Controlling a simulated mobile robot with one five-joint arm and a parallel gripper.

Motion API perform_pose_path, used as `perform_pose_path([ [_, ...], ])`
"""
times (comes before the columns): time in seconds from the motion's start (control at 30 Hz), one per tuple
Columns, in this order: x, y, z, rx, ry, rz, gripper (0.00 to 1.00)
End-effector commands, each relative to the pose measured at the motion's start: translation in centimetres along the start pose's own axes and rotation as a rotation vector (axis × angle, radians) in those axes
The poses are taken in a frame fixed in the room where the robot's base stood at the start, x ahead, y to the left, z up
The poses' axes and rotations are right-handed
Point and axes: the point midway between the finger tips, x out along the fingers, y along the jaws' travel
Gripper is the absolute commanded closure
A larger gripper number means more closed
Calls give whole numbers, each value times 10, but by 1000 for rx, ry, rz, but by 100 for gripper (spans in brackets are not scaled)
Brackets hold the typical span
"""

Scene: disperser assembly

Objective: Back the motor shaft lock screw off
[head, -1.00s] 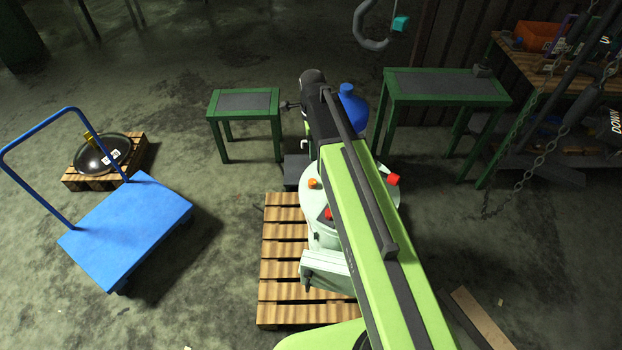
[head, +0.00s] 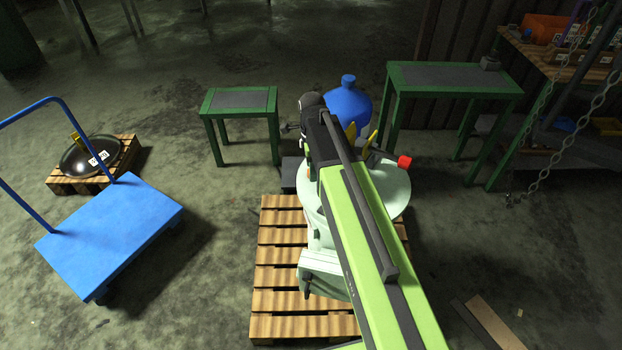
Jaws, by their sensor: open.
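A pale green machine (head: 390,189) stands on a wooden pallet, largely behind my arm. A red knob (head: 404,162) on a dark stem sticks out at its right side. I cannot tell whether this knob is the motor shaft lock screw; no other lock screw is discernible. A blue rounded body with a small top cap (head: 349,100) shows beyond the arm. My gripper (head: 361,138) shows as two yellow fingers spread apart, left of and beyond the red knob. Nothing shows between them. The gripper's base is hidden by the arm.
The pallet (head: 278,262) lies beneath the machine. A blue trolley (head: 112,232) and a black dish on a small pallet (head: 118,160) are at left. Green tables stand behind left (head: 206,109) and right (head: 400,71). A chain (head: 571,135) hangs at right. Planks (head: 490,322) lie front right.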

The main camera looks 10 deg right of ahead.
Motion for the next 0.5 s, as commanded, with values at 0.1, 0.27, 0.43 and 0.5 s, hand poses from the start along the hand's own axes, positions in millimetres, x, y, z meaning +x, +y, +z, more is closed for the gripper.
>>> perform_pose_path([
  [0.1,5,0,0,0,0,0,49],
  [0.27,3,0,0,-1,0,0,49],
  [0.43,3,0,1,-1,0,0,68],
  [0.5,3,0,1,-1,0,0,78],
])
